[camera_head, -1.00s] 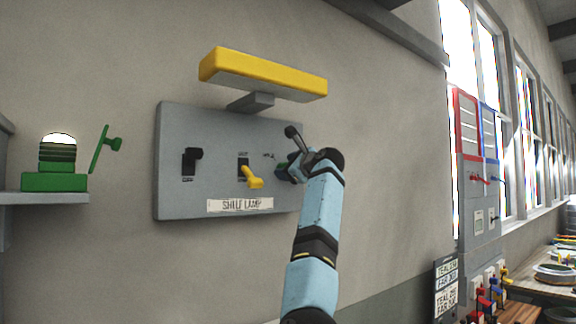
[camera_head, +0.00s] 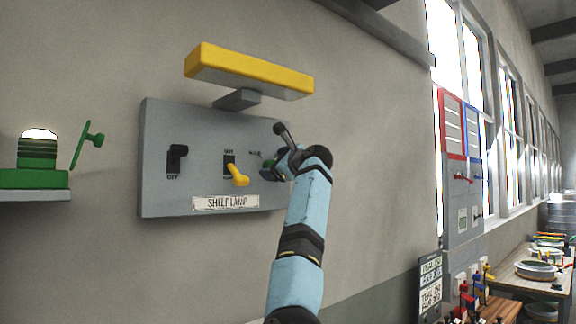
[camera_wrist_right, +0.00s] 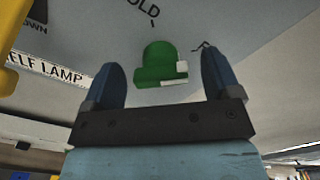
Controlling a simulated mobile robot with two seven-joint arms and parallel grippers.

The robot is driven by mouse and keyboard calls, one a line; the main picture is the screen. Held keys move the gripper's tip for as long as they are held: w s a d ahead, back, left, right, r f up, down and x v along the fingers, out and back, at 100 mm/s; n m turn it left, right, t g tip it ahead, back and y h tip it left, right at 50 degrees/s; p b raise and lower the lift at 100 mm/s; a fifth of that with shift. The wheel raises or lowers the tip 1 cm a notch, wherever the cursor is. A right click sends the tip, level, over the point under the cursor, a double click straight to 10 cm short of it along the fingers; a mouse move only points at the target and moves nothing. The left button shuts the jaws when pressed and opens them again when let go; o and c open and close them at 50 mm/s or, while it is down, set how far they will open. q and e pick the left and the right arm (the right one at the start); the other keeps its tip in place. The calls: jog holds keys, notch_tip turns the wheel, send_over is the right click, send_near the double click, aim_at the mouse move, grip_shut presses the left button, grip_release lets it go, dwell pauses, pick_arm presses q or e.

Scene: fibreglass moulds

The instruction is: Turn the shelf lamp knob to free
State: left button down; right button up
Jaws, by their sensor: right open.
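The shelf lamp panel (camera_head: 205,190) is a grey plate on the wall with a "SHELF LAMP" label (camera_head: 225,202). Its green knob (camera_head: 268,170) is at the panel's right side, partly hidden by my right gripper (camera_head: 277,152). In the right wrist view the green knob (camera_wrist_right: 161,62) lies between the two blue fingers of my right gripper (camera_wrist_right: 166,82), which is open, with a gap on both sides. Lettering ending in "OLD" shows above the knob. A white mark shows on the knob's right side. My left gripper is not in view.
A black switch (camera_head: 176,160) and a yellow lever (camera_head: 237,176) are left of the knob on the panel. A yellow bar (camera_head: 250,72) juts out above. A green device (camera_head: 42,160) stands on a shelf at left. Red and blue panels (camera_head: 455,125) hang farther right.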

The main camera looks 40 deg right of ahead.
jog(key=s+d+b, duration=0.1)
jog(key=s+b, duration=0.3)
jog(key=s, duration=0.9)
